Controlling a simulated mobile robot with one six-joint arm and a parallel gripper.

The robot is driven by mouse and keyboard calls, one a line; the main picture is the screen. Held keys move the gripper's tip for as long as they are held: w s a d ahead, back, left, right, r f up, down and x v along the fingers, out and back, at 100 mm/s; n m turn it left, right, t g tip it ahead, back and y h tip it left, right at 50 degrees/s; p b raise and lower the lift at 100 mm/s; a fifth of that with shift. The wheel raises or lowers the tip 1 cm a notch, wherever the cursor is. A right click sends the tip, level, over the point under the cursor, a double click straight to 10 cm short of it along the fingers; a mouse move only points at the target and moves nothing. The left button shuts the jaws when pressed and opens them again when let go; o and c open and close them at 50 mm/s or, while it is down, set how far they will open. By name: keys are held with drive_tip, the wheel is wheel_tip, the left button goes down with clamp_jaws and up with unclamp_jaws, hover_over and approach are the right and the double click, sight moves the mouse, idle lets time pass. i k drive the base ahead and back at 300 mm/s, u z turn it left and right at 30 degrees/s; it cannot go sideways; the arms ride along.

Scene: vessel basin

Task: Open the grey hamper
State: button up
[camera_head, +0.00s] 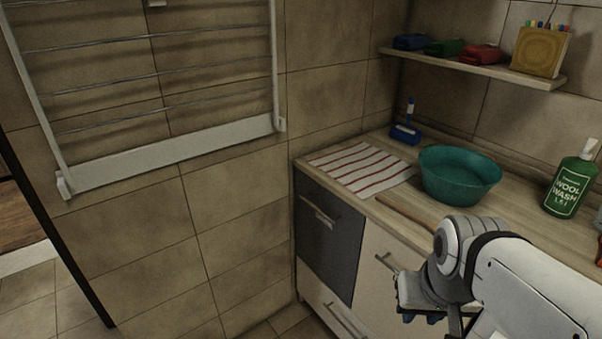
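The grey hamper (329,246) is a dark grey front panel at the left end of the cabinet, below the counter. It looks shut, flush with the cabinet front. Its bar handle (319,213) is near the top of the panel. My gripper (424,318) is at the bottom of the view, to the right of and lower in the picture than the hamper handle, apart from it. It is in front of the pale cabinet doors. My wrist partly hides it, and its opening is too small to judge.
A pale door with a handle (387,263) is right of the hamper, and a pale drawer (337,314) is below. The counter holds a striped cloth (360,167), a wooden stick (405,213), a teal basin (460,190) and a green bottle (568,186). Tiled floor shows left of the cabinet.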

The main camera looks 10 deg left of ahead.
sight(330, 231)
drive_tip(key=u, duration=0.65)
drive_tip(key=i, duration=0.95)
drive_tip(key=u, duration=0.6)
drive_tip(key=k, duration=0.85)
drive_tip(key=u, duration=0.15)
drive_tip(key=i, duration=0.9)
drive_tip(key=z, duration=0.1)
